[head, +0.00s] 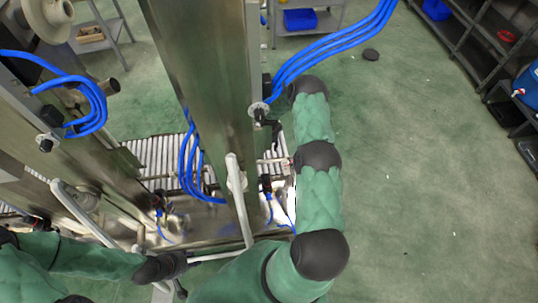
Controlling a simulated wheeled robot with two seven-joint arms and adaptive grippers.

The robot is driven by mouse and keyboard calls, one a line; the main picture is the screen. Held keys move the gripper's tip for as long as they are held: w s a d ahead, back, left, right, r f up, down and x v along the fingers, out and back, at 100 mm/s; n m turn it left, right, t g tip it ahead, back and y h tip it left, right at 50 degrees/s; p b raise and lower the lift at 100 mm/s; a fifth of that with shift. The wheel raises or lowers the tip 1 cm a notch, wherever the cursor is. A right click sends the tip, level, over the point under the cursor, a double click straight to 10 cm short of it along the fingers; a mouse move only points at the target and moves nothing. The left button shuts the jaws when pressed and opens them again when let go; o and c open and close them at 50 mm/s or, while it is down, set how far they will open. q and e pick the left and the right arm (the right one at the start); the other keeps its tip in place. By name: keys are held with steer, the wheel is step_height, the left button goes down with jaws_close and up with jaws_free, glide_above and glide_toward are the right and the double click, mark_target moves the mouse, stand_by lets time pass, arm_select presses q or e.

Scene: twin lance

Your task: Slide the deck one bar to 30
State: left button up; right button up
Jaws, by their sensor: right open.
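Two tall metal columns stand over a roller deck (158,150). A pale bent bar (240,200) runs down the front of the nearer column (200,65), and another pale bar (85,215) is on the left machine. I cannot tell which is the deck one bar, and no scale or 30 mark is readable. My left gripper (178,265) is dark and lies at the lower end of the bent bar; whether its jaws hold it is unclear. My right arm rises along the right of the column. Its gripper (273,132) seems to be the small dark shape beside the column, open, partly hidden.
Blue hoses (330,45) arch from the column at the upper right, and more blue hoses (88,105) loop at the left. Dark shelving (480,50) stands at the far right. The green floor right of my arm is largely clear.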

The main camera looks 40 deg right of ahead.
steer(key=b, duration=0.6)
glide_above(269, 162)
steer(key=f, duration=0.6)
steer(key=shift+w+d+f, duration=0.15)
steer(key=shift+w+d, duration=0.05)
steer(key=shift+d, duration=0.05)
step_height(269, 162, down, 8)
steer(key=b, duration=0.6)
steer(key=shift+c, duration=0.3)
